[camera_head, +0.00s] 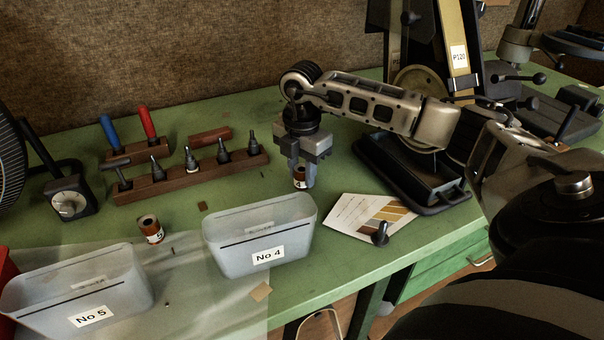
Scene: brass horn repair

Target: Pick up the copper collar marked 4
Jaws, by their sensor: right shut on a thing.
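A copper collar (299,182) with a white label is between the fingers of my right gripper (299,178), which is shut on it and points down behind the No 4 bin; its number is too small to read for certain. A second copper collar (151,229), with a label that looks like 5, stands upright on the bench at the left, apart from the gripper. I cannot tell whether the held collar touches the bench. My left gripper is not in view.
Translucent bins marked No 4 (240,265) and No 5 (60,312) stand at the front. A wooden rack (190,178) of dark tools is behind.

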